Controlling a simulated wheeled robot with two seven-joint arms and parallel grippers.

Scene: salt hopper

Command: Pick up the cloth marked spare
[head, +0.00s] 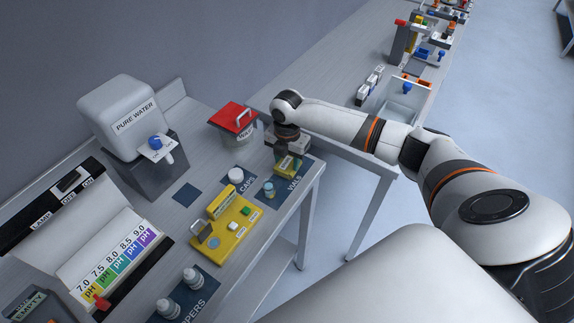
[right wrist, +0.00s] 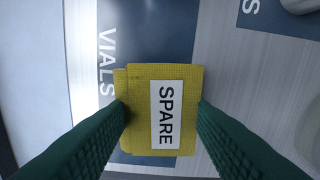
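The yellow folded cloth (head: 289,166) lies at the far part of the dark blue mat marked VIALS (head: 290,186). In the right wrist view the cloth (right wrist: 139,100) shows a white label reading SPARE. My right gripper (head: 287,153) is above the cloth, pointing down. In the right wrist view its two dark green fingers (right wrist: 161,110) stand wide apart, one at each side of the cloth, overlapping its edges in the picture. I cannot tell whether they touch it. The gripper hides part of the cloth in the head view. My left gripper is not in view.
A small vial (head: 269,189) stands on the mat near the cloth. A white cap container (head: 236,174), a yellow tray (head: 226,229) and a red-lidded bucket (head: 235,118) stand nearby. The table's edge is close on the right, with a gap to the far bench.

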